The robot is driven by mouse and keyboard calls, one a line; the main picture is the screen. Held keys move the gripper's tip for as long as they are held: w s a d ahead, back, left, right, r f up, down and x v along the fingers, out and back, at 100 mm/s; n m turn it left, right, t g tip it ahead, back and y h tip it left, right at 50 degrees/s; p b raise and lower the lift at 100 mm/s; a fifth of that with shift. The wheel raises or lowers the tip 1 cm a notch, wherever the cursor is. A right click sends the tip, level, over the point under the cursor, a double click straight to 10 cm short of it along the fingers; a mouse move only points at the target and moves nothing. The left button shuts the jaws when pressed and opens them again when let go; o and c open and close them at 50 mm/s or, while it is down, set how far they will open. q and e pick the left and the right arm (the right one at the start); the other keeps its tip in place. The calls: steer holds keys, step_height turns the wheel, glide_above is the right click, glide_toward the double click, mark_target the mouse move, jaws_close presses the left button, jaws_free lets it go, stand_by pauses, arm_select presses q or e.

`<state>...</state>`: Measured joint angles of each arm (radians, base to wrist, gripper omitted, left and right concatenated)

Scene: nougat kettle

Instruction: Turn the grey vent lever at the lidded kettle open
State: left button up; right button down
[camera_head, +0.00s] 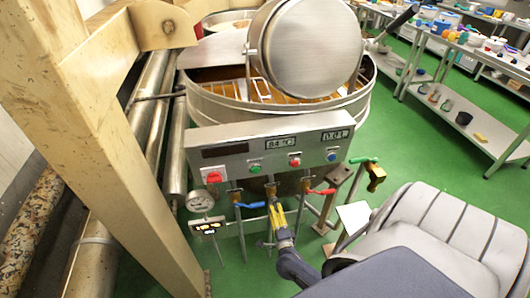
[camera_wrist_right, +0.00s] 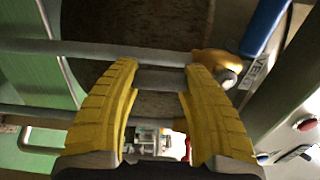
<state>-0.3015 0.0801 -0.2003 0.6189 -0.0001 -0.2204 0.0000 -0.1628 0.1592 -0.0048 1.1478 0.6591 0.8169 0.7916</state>
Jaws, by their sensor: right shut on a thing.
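The steel kettle (camera_head: 208,108) stands at the centre of the head view with its round lid (camera_head: 312,50) tilted up. A control panel (camera_head: 268,145) is on its front, with several valves below. My right gripper (camera_head: 276,212) is below the panel's middle, its yellow fingers pointing up, between the blue lever (camera_head: 250,205) and the red lever (camera_head: 322,191). In the wrist view the right gripper (camera_wrist_right: 160,95) is shut on a grey bar (camera_wrist_right: 160,80), which looks like the grey vent lever. In the head view the fingers mostly hide that lever. My left gripper is not in view.
A green lever (camera_head: 364,160) is right of the panel. A dial gauge (camera_head: 199,202) hangs at the left below it. A wooden post (camera_head: 110,140) and pipes stand at the left. Shelves (camera_head: 480,140) with small goods stand at the right. Green floor lies between.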

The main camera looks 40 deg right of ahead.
steer(key=shift+a, duration=0.1)
stand_by(0.4)
steer(key=c, duration=0.9)
jaws_free()
steer(key=v, duration=1.2)
steer(key=shift+f, duration=0.1)
